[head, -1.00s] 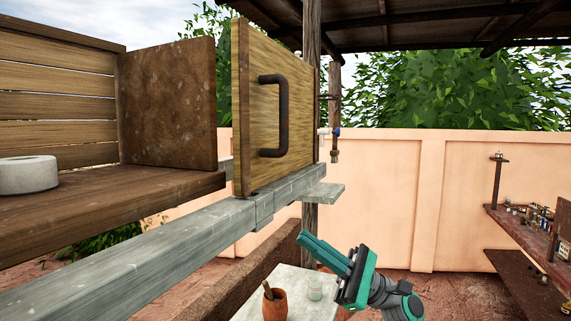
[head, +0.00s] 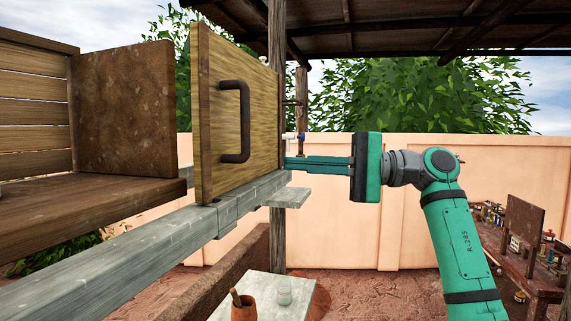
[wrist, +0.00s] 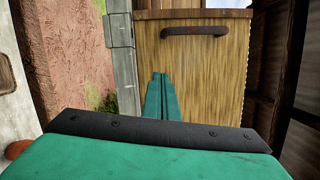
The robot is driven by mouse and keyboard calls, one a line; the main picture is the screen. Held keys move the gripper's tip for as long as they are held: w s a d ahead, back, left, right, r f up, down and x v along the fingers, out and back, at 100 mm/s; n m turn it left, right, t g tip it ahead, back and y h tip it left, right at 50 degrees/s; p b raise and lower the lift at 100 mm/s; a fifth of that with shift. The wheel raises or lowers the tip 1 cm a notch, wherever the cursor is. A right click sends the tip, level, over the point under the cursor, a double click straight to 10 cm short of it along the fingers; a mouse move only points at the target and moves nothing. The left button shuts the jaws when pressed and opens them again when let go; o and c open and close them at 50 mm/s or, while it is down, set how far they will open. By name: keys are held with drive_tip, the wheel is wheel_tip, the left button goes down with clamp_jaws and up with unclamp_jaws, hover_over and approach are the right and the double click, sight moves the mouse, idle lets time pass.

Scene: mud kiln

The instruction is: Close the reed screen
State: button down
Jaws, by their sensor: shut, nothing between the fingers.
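The reed screen (head: 240,110) is a straw-coloured upright panel on a grey rail, with a dark bar handle (head: 236,122) on its face. It stands to the right of the open shelf compartment, whose front is uncovered. In the wrist view the screen (wrist: 195,75) fills the middle, with its handle (wrist: 194,31) near its upper edge. My gripper (head: 287,163) is shut and empty, its fingers pointing left at the screen's right end, low down. In the wrist view the fingertips (wrist: 160,78) lie in front of the panel, apart from the handle. I cannot tell whether they touch the panel.
The grey rail (head: 110,262) runs from front left to the screen. The wooden shelf (head: 90,205) and a rusty plate (head: 125,110) are at left. A workbench (head: 520,260) is at right.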

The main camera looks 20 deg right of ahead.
drive_tip(key=a+r, duration=0.1)
drive_tip(key=a, duration=0.9)
drive_tip(key=shift+s, duration=0.15)
